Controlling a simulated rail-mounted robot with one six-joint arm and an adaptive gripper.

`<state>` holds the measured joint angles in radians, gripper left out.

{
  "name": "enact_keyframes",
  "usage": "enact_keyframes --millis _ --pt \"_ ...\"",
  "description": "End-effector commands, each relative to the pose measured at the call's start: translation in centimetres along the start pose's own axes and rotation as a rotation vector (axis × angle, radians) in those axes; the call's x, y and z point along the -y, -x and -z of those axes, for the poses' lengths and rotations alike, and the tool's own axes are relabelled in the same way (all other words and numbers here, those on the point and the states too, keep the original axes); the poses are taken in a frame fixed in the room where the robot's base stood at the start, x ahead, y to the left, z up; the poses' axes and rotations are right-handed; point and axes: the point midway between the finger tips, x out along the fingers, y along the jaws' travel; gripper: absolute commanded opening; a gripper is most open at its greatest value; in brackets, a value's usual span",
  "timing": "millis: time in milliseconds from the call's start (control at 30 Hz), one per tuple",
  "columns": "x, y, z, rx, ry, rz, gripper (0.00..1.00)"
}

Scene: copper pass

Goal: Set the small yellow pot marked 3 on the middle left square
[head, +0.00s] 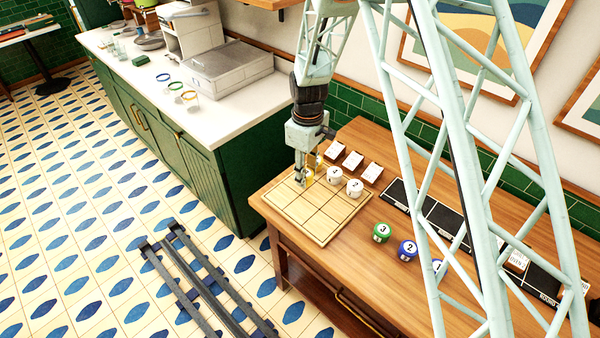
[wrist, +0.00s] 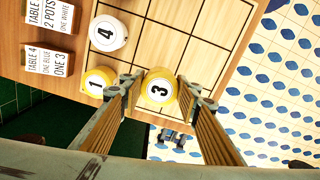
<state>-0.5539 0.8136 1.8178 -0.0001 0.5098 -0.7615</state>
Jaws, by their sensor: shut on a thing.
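My gripper (wrist: 155,82) is shut on the small yellow pot marked 3 (wrist: 160,92), with one finger on each side of it. In the head view my gripper (head: 306,182) is over the left side of the wooden grid board (head: 318,229), and the pot (head: 309,178) shows only in part. I cannot tell whether the pot touches the board. A yellow pot marked 1 (wrist: 97,83) is close beside the left finger in the wrist view. A white pot marked 4 (wrist: 107,34) stands beyond it.
White pots marked 4 (head: 335,175) and 2 (head: 355,187) stand toward the board's back side. White order cards (head: 353,160) are behind them. A green pot marked 3 (head: 381,232) and a blue pot marked 2 (head: 407,250) stand right of the board. The board's front squares are clear.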

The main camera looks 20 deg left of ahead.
Motion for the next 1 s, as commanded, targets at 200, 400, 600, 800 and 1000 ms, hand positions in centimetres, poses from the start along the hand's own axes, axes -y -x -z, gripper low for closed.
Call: enact_keyframes --millis 200,400,600,800,1000 --pt "-1.6 -0.3 2.7 0.000 -0.001 0.000 0.18" --pt "-2.3 -0.4 3.9 0.000 -0.001 0.000 0.18" --pt "-2.3 -0.4 4.0 0.000 -0.001 0.000 0.18" --pt "-2.3 -0.5 4.0 0.000 0.000 0.000 0.18" --pt "-2.3 -1.5 3.9 0.001 0.000 0.001 0.18"
